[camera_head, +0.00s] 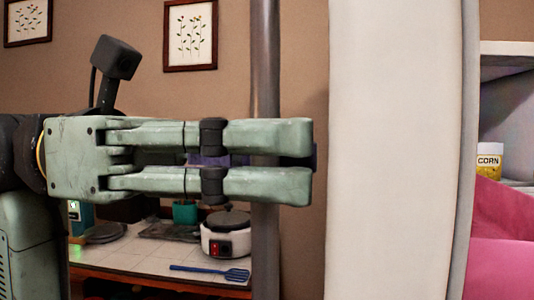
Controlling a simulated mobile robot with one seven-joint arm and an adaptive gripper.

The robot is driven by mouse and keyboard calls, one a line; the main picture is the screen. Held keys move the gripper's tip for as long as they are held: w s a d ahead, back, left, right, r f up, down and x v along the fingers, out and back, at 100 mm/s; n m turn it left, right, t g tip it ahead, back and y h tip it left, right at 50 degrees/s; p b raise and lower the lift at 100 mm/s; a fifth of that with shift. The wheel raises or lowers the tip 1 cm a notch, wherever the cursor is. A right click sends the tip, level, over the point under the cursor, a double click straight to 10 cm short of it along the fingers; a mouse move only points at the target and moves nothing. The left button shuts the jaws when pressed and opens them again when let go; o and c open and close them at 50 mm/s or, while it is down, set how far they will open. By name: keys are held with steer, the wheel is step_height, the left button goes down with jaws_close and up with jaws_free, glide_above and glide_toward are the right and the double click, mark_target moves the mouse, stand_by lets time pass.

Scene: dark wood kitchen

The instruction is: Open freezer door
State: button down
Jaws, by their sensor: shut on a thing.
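The freezer door (395,150) is a pale upright slab seen nearly edge-on, with a grey gasket strip along its right side. It stands open, since a lit interior (503,105) shows to its right. Its handle (265,60) is a vertical grey metal bar left of the slab. My gripper (297,160) comes in from the left with its green fingers level, one above the other, and is shut on the handle. The fingers hide part of the bar, and the contact itself is partly hidden.
A can labelled corn (489,161) and a pink item (502,240) sit inside at the right. Behind my gripper, a tiled counter (150,268) holds a white cooker (226,238) and a blue spatula (215,271). Framed pictures (190,35) hang on the brown wall.

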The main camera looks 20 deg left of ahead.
steer(key=c, duration=1.8)
jaws_free()
steer(key=shift+c, duration=0.2)
steer(key=a, duration=1.2)
steer(key=shift+s, duration=0.3)
